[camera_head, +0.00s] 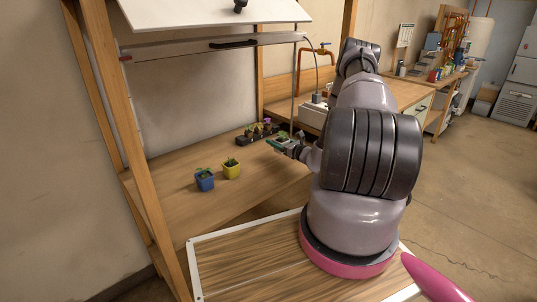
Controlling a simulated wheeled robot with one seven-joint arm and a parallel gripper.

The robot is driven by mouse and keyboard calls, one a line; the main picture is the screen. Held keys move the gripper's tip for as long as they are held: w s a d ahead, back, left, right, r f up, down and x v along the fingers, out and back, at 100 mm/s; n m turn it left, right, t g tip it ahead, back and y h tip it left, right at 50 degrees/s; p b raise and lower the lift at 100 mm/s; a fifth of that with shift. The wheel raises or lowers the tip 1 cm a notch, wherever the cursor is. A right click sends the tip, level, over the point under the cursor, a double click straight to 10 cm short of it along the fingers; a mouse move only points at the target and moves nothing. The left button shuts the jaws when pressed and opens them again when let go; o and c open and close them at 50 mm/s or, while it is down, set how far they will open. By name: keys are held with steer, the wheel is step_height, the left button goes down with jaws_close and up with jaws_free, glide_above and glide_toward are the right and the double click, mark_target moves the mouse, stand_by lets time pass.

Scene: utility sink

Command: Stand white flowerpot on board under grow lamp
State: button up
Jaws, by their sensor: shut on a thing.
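My gripper (284,147) is at the far right part of the wooden board (235,200), small in the view and partly hidden by my arm. It is shut on what looks like the white flowerpot (283,141), a small pale pot with a green plant. Whether the pot touches the board I cannot tell. The grow lamp (200,47) is a long pale bar hanging above the board.
A blue pot (204,181) and a yellow pot (231,170) with plants stand on the board. A dark tray (250,138) with several seedlings is just left of my gripper. Wooden posts (97,90) frame the board. Its front middle is clear.

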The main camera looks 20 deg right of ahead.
steer(key=shift+d+f, duration=0.1)
steer(key=shift+f, duration=2.3)
steer(key=shift+f, duration=0.1)
steer(key=o, duration=1.4)
steer(key=shift+s+d, duration=0.15)
steer(key=shift+s, duration=0.25)
steer(key=v, duration=1.1)
steer(key=shift+s, duration=0.15)
